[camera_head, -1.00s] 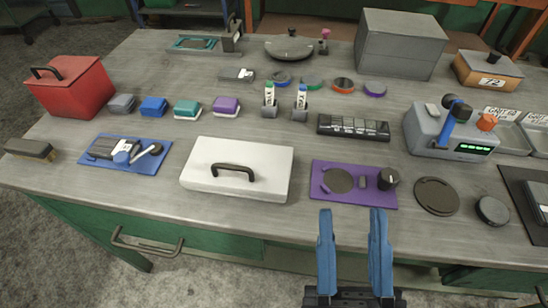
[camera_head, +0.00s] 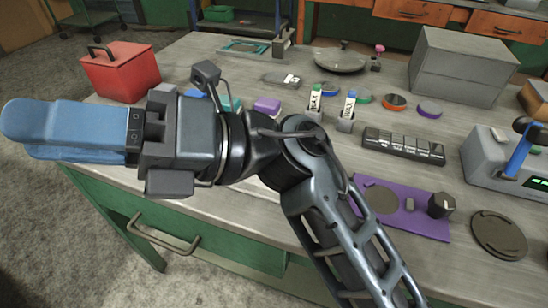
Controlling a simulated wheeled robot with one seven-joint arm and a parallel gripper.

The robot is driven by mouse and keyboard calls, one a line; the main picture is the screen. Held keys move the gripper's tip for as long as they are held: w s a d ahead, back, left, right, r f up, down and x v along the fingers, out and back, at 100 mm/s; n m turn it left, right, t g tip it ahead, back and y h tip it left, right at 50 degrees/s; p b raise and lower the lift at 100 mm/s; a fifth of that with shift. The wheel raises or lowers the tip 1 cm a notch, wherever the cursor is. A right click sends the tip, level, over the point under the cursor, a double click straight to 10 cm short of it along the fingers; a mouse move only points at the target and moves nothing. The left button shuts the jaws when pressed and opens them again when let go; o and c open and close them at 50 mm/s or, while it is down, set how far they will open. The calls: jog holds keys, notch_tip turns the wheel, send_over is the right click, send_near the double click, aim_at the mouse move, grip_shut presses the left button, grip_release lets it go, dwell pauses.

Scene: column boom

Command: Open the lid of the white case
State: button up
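The white case is almost wholly hidden behind my arm. No object shows at the fingertips.
A red box (camera_head: 120,72) stands at the back left. A purple mat (camera_head: 430,225) with a dark knob lies right of my arm. A black key strip (camera_head: 403,146), two small bottles in holders and a grey machine (camera_head: 490,165) stand further back and right.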

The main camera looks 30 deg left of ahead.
jog(key=w+a+f+n+t+h+b, duration=0.1)
jog(key=w+f+n+t+h+b, duration=0.1)
jog(key=w+f+t+h, duration=0.25)
jog(key=w+f+n+t+h+b, duration=0.2)
jog(key=f+t+h, duration=0.25)
jog(key=f, duration=0.25)
jog(key=w+d+r+t+h+b, duration=0.1)
jog(key=w+d+t+h, duration=0.25)
jog(key=w, duration=0.45)
jog(key=w+d+r+t+h+b, duration=0.1)
jog(key=w+d+r+t+h, duration=0.1)
jog(key=w+t, duration=0.35)
jog(key=f, duration=0.2)
jog(key=f+g, duration=0.1)
jog(key=f, duration=0.2)
jog(key=f+g+b, duration=0.1)
jog(key=f, duration=0.1)
jog(key=shift+w+d+f, duration=0.1)
jog(key=shift+d+f, duration=0.1)
jog(key=shift+d, duration=0.05)
grip_shut()
